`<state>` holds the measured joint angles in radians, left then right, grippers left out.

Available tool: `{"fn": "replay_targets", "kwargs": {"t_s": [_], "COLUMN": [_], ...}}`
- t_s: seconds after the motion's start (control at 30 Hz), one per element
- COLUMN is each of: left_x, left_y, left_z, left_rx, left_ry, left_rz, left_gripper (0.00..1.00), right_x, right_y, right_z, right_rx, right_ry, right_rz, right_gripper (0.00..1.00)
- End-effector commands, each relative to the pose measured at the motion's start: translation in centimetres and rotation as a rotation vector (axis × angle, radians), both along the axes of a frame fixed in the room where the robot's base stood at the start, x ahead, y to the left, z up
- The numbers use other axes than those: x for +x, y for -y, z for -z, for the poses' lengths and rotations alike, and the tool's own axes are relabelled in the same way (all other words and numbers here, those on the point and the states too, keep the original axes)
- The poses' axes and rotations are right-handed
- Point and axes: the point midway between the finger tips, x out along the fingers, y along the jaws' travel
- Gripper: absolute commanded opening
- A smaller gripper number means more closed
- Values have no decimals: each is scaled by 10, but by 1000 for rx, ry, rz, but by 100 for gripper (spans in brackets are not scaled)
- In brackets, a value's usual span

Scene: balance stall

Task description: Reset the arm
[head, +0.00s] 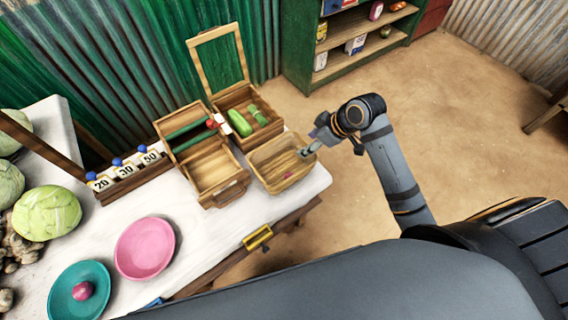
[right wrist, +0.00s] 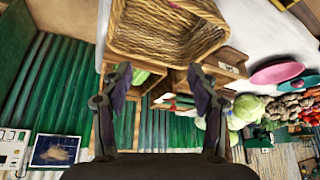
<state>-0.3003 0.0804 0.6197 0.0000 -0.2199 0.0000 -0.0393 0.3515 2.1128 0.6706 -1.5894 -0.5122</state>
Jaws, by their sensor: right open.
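My right gripper (head: 312,146) is open at the right end of a wicker basket (head: 262,178) in the head view. In the right wrist view its two fingers (right wrist: 160,88) are spread with nothing held between them. The basket (right wrist: 165,32) lies beyond the fingertips there; I cannot tell whether they touch it. A small pink thing shows inside the basket in the head view. My left gripper is in neither view.
The white table (head: 205,240) holds a wooden box (head: 222,188), an open-lidded box (head: 238,98) with green things, number cards (head: 125,170), a pink dish (head: 145,248), a teal dish (head: 62,297) and cabbages (head: 47,213). A green shelf (head: 298,65) stands behind.

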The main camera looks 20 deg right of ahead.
Motion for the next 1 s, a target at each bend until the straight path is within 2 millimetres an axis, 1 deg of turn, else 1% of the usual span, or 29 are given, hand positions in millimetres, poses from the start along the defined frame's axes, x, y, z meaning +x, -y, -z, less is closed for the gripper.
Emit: {"fn": "replay_targets", "kwargs": {"t_s": [0.13, 0.73, 0.77, 0.87, 1.0], "left_x": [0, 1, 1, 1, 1], "left_y": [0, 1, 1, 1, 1], "left_z": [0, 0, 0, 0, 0], "left_rx": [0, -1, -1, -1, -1], "left_ry": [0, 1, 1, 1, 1], "left_rz": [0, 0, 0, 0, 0], "left_gripper": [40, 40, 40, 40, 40], "right_x": [-2, -3, -6, -25, -64], "right_y": [1, 1, 0, 1, 8], "right_z": [-4, -2, 0, 15, 35], "right_rx": [1, 0, -2, -21, -65], "right_ry": [-1, -4, -9, -42, -93], "right_rz": [0, 5, 15, 99, 283], "right_gripper": [60, 60, 60, 60, 60]}}
